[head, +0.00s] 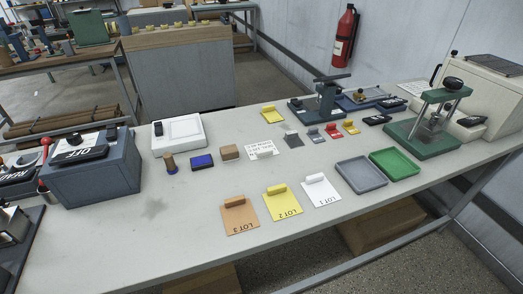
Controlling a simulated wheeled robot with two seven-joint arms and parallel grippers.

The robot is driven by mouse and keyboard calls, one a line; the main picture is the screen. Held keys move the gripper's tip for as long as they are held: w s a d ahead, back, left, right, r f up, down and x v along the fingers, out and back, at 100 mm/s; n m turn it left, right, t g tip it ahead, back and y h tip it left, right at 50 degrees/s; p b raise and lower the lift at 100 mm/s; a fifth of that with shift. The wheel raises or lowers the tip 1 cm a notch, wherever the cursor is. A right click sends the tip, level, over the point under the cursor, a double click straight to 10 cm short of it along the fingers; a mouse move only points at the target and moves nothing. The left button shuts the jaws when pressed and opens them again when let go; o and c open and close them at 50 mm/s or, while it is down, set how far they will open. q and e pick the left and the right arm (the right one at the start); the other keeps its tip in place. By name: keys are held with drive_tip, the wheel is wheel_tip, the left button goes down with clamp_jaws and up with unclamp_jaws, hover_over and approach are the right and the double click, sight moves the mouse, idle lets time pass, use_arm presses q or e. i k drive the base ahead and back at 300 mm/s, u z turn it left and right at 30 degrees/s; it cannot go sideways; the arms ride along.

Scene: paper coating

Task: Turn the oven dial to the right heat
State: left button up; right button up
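A blue-grey box (92,172), which looks like the oven, stands at the left of the table. A black plate marked OFF (80,152) lies on its top, with a small black knob-like part (74,139) behind it. I cannot tell for sure whether this part is the dial, or how it is set. A white card (289,143) with small print, too small to read, lies mid-table. Neither of my grippers shows in the head view.
Orange, yellow (281,203) and white lot cards lie at the front. Grey (361,175) and green (394,164) trays sit to their right. A white scale-like device (179,134) stands right of the box. A green-based press (430,130) stands far right.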

sight(447, 106)
drive_tip(key=z, duration=1.55)
